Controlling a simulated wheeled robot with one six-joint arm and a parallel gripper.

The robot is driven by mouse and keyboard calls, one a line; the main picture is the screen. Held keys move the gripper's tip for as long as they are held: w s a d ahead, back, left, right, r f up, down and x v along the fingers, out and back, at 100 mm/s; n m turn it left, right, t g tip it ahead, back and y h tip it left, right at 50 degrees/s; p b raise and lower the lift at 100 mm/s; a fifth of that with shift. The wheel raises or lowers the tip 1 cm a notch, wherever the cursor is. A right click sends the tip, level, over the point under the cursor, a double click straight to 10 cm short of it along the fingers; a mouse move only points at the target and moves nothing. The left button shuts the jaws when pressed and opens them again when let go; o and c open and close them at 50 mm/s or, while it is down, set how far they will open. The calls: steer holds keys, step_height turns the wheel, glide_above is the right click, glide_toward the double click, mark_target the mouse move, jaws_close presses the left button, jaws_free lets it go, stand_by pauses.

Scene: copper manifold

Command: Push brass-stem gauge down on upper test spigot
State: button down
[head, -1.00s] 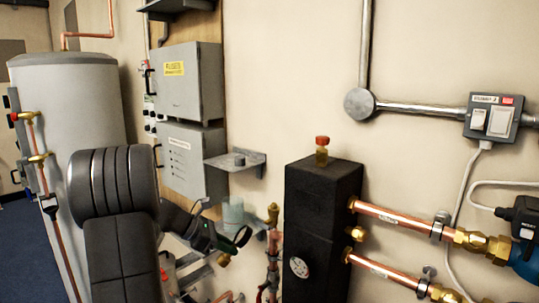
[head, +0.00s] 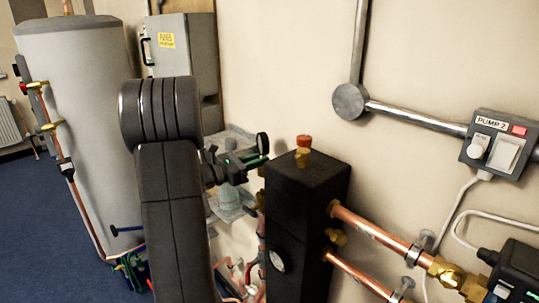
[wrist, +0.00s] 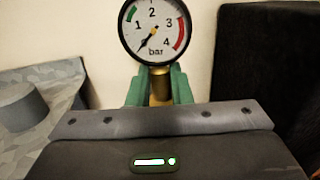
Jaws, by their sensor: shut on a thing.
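The gauge (wrist: 155,30) has a white round dial marked in bar and a brass stem (wrist: 160,90) below it. My gripper (wrist: 160,86) is shut on that stem with its green fingers, one on each side. The gauge looks upright in the wrist view. In the head view the gauge (head: 262,143) shows side-on as a dark disc. My gripper (head: 257,161) holds it at the left of the black block. A small piece of brass (head: 261,197) shows below it at the block's left edge. I cannot tell if this is the upper test spigot, or if the stem touches it.
The black block (head: 300,190) stands close to the right of my gripper, with a red-capped brass fitting (head: 303,147) on top. Copper pipes (head: 370,230) run from its right side. A grey shelf with a short round stub (wrist: 22,105) lies at left in the wrist view.

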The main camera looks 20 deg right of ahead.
steer(key=shift+a+f+b, duration=0.1)
steer(key=shift+f+b, duration=1.45)
steer(key=shift+f, duration=0.8)
steer(key=shift+a, duration=0.15)
steer(key=shift+f+b, duration=0.8)
steer(key=shift+f, duration=0.1)
steer(key=c, duration=1.2)
jaws_free()
steer(key=shift+c, duration=0.2)
steer(key=b, duration=0.2)
glide_toward(258, 173)
steer(key=a, duration=0.1)
steer(key=a+f, duration=0.1)
steer(key=a, duration=0.1)
steer(key=a+f, duration=0.1)
steer(key=shift+s+a+f, duration=0.25)
steer(key=shift+s, duration=0.05)
